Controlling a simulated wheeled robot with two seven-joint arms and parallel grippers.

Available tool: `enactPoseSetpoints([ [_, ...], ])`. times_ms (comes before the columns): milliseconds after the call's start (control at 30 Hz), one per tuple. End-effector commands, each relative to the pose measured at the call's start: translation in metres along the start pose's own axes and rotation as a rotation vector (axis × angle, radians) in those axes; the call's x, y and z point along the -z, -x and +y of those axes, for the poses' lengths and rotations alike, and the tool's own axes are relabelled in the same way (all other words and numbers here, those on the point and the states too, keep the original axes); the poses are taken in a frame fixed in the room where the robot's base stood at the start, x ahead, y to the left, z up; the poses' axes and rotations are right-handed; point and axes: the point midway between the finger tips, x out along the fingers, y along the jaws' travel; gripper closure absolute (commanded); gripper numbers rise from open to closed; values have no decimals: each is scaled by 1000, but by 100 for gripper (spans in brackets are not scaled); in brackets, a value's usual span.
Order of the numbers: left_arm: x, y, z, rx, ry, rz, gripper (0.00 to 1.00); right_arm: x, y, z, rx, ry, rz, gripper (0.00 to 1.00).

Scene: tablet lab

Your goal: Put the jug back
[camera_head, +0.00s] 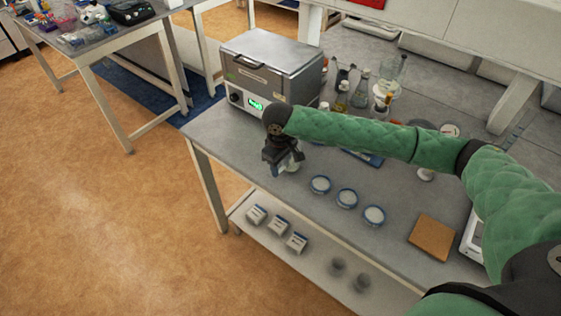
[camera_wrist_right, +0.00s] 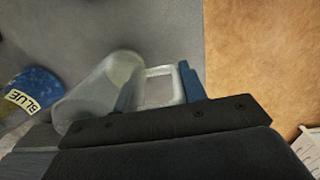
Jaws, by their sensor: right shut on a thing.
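The jug (camera_wrist_right: 103,90) is a translucent, whitish vessel with a squared handle (camera_wrist_right: 160,88), seen in the right wrist view. My right gripper (camera_wrist_right: 157,88) is shut on that handle, one blue finger on each side. In the head view the right gripper (camera_head: 284,160) is over the left end of the grey bench, and the jug (camera_head: 294,161) shows partly behind it. I cannot tell whether the jug touches the bench top. My left gripper is not in view.
A metal oven-like box (camera_head: 272,70) and glassware (camera_head: 361,92) stand behind. A brown board (camera_head: 432,237) lies further right. White boxes (camera_head: 277,224) sit on the lower shelf.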

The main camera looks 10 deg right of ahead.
Motion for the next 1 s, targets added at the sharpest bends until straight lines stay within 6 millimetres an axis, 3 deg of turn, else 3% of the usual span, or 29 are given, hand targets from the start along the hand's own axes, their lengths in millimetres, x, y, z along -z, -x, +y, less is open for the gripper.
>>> enactPoseSetpoints([
  [400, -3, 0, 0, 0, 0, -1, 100, 0, -4, 0, 1, 0, 0, 91],
  [433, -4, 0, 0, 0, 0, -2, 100, 0, -4, 0, 1, 0, 1, 54],
  [533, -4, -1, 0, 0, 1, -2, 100, 0, -4, 0, 1, 0, 1, 37],
  [867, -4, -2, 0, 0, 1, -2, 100, 0, -3, 0, 0, 0, 1, 37],
  [1000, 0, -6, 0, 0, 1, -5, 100, 1, 8, 0, 0, 1, 4, 37],
])
